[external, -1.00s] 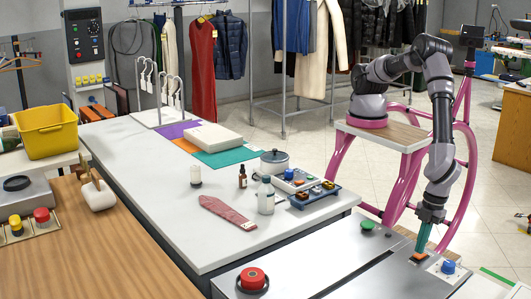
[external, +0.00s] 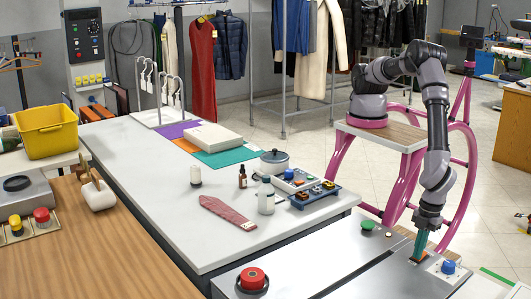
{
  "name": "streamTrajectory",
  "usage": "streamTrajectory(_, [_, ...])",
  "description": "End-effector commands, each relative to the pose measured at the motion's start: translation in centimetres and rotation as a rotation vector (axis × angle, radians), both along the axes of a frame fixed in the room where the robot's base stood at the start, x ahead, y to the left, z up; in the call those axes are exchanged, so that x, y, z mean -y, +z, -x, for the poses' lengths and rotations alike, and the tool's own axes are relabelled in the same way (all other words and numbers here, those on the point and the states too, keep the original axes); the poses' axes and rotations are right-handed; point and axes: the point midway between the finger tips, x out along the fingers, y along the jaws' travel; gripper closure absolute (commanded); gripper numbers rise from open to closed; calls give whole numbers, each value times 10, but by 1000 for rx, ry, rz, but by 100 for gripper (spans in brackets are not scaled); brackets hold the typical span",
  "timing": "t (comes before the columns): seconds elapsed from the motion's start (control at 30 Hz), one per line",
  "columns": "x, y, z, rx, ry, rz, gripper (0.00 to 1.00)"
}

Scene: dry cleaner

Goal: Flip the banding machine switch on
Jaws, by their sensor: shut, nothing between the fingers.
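The banding machine (external: 295,262) is the grey metal unit with a long dark slot at the bottom right of the external view. The rocker's tilt is too small and covered to tell. A small round lamp (external: 388,235) beside the green button (external: 368,226) looks pale.
A blue knob (external: 448,267) stands just right of my fingertips. A red button (external: 252,279) is at the machine's front left.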

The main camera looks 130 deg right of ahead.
Motion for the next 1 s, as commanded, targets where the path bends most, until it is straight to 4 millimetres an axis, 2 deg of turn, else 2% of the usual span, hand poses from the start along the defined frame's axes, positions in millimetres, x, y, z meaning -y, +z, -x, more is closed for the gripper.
streamTrajectory(0.37, [0,6,14,0,0,0,100])
streamTrajectory(0.73, [0,8,14,1,0,-1,100])
streamTrajectory(0.87, [-1,21,11,2,-1,-3,100])
streamTrajectory(1.0, [-1,48,6,3,1,-4,100])
